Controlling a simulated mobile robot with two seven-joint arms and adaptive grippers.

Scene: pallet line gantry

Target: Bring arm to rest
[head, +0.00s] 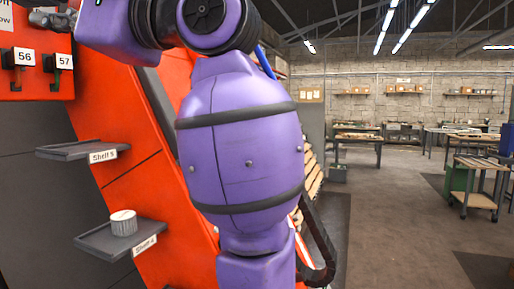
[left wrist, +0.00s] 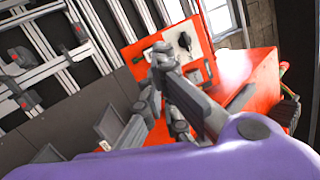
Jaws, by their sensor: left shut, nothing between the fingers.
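My purple arm fills the middle of the head view, in front of the red panel, with its upper part bent toward the top left. My left gripper (left wrist: 165,60) shows in the left wrist view as grey fingers, shut with nothing between them. It is in front of a red box-like panel with a pale plate (left wrist: 185,45). In the head view, a dark grey end piece of the arm is at the top left, above the hooks marked 56 and 57. My right gripper is in neither view.
Hooks 56 (head: 18,70) and 57 (head: 57,72) stick out at the left. Open floor (head: 390,220) and workbenches (head: 358,137) lie at right.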

